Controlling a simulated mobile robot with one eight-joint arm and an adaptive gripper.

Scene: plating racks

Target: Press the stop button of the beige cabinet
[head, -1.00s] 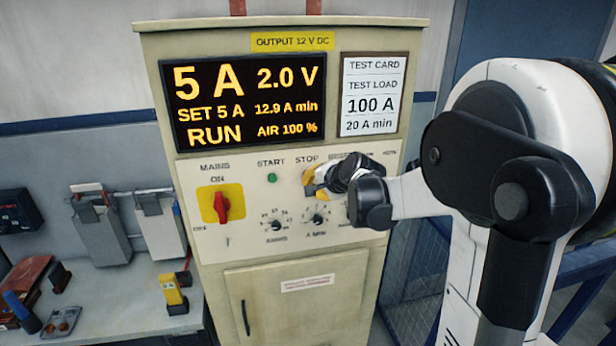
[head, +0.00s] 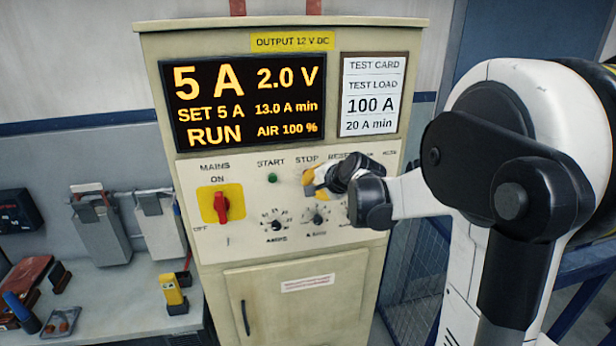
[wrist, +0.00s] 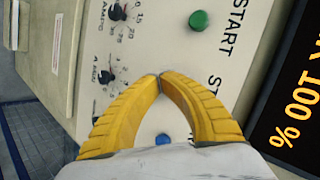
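The beige cabinet (head: 300,245) stands in the middle of the head view. Its panel carries a green button (head: 272,178) under START, also in the wrist view (wrist: 198,20). The STOP label (head: 307,160) is above my gripper (head: 309,188). The stop button itself is not visible; my yellow fingers cover the area below that label. In the wrist view, my gripper (wrist: 160,76) is shut, its two fingertips meeting in front of the panel beside the partly hidden STOP label. I cannot tell whether they touch it. A blue button (wrist: 162,139) shows between the fingers.
A red mains switch (head: 221,207) on a yellow plate is at the panel's left. Two knobs (head: 276,225) sit below the buttons. The display (head: 245,103) reads RUN, 5 A, 2.0 V. A bench (head: 120,300) with tools stands at left.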

